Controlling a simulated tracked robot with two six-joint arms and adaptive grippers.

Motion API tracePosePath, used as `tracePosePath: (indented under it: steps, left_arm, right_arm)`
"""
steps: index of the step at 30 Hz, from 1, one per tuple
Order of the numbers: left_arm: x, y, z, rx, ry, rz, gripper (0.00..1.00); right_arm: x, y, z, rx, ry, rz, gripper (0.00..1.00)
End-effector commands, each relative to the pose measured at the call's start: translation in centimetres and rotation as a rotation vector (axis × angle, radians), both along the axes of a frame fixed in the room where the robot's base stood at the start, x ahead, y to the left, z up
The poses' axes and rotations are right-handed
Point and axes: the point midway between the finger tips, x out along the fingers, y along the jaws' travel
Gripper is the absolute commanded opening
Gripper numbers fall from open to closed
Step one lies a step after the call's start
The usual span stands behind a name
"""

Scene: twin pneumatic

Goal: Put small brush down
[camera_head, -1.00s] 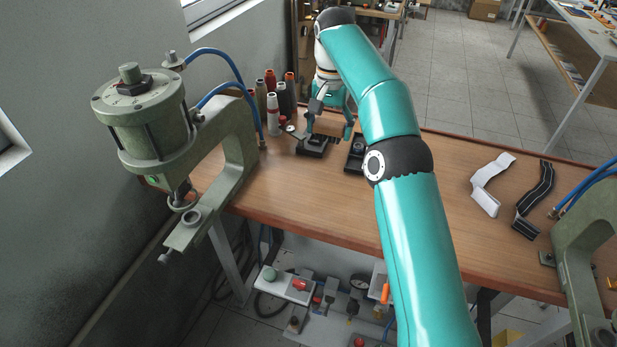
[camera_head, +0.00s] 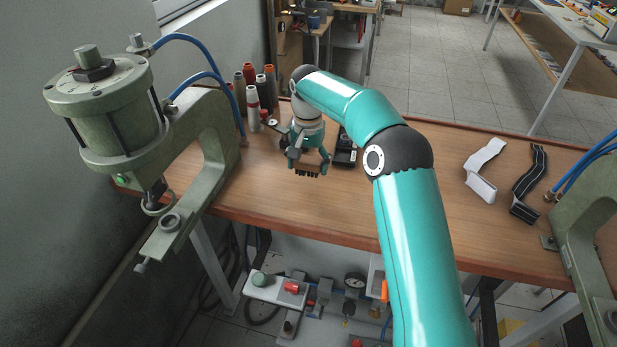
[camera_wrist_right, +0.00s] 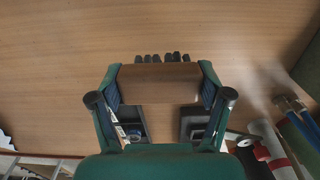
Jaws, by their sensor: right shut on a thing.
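The small brush (camera_head: 306,168) has a brown wooden block and a row of dark bristles. My right gripper (camera_head: 308,163) is shut on its block, with the bristles pointing down toward the front of the table in the head view. In the right wrist view the brush (camera_wrist_right: 158,83) lies between the two fingers of the gripper (camera_wrist_right: 160,90), bristle tufts showing beyond the block. The brush looks close above the wooden table (camera_head: 260,199); I cannot tell whether it touches. My left gripper is not in view.
A black tray (camera_head: 345,158) sits just right of the gripper. Thread spools (camera_head: 252,105) stand behind to the left. A green press (camera_head: 205,150) stands at the left, another (camera_head: 585,225) at the right. Two straps (camera_head: 482,170) lie on the right. The table front is clear.

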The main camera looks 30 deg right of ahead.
Motion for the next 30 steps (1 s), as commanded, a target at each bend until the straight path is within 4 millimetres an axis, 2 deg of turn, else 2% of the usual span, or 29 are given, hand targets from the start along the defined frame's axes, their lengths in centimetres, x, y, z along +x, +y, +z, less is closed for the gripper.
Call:
tracePosePath:
  steps: [10,22,23,24,26,30]
  left_arm:
    - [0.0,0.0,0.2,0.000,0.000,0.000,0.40]
    - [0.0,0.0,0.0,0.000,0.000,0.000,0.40]
    - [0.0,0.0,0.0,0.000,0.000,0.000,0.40]
    - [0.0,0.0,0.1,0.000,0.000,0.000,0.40]
    - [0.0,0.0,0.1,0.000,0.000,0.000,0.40]
    - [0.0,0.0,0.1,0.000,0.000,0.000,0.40]
  right_arm:
    - [-0.1,0.0,-4.0,0.001,0.002,-0.001,0.49]
    - [-0.1,0.0,-4.6,0.000,0.000,-0.001,0.49]
    - [-0.1,0.0,-4.5,0.000,0.000,-0.001,0.82]
    - [-0.1,0.0,-4.5,0.001,0.001,-0.001,0.89]
    - [-0.1,0.0,-4.5,0.000,0.001,-0.001,0.99]
    - [-0.1,0.0,-4.5,0.000,0.001,-0.001,1.00]
